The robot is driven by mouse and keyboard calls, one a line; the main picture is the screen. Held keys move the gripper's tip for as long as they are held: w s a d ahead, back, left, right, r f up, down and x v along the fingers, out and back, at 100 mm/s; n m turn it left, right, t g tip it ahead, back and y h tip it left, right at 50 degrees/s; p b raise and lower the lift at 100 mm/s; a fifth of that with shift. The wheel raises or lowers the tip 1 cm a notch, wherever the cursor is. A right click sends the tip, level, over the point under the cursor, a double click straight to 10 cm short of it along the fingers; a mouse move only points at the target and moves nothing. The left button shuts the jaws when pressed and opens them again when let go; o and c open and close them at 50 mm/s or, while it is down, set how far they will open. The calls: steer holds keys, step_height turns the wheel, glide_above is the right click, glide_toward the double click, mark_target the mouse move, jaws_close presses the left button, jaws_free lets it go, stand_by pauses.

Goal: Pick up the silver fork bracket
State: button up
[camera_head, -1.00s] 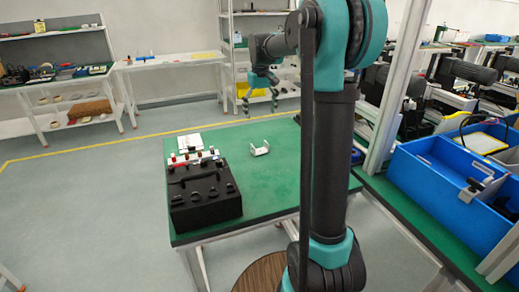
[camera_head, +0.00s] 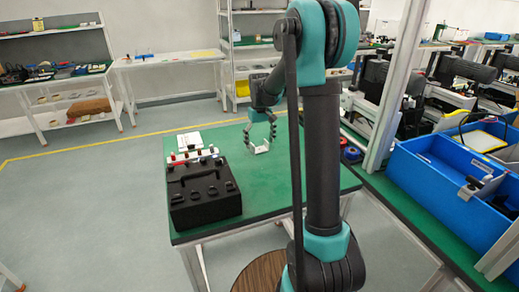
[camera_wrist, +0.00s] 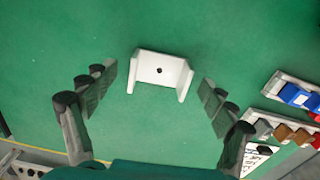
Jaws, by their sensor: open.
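The silver fork bracket (camera_wrist: 161,70) is a pale U-shaped piece with a small dark hole in its middle. It lies on the green table top, its two arms toward me in the wrist view. My gripper (camera_wrist: 156,92) is open, one finger on each side of the bracket, and appears apart from it. In the head view the bracket (camera_head: 259,149) is partly hidden by my gripper (camera_head: 260,143), which is over it at the far part of the table. How high the fingertips are above the table is hard to tell.
A black case (camera_head: 205,195) stands at the table's left front. Behind it are a rack with coloured parts (camera_head: 192,156) and a white item (camera_head: 190,141). Blue bins (camera_head: 430,185) stand at the right. The green table (camera_head: 265,190) is clear in front of the bracket.

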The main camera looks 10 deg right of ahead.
steer(key=shift+f, duration=0.7)
steer(key=shift+c, duration=0.4)
steer(key=c, duration=1.2)
steer(key=shift+c, duration=0.2)
steer(key=shift+r, duration=0.2)
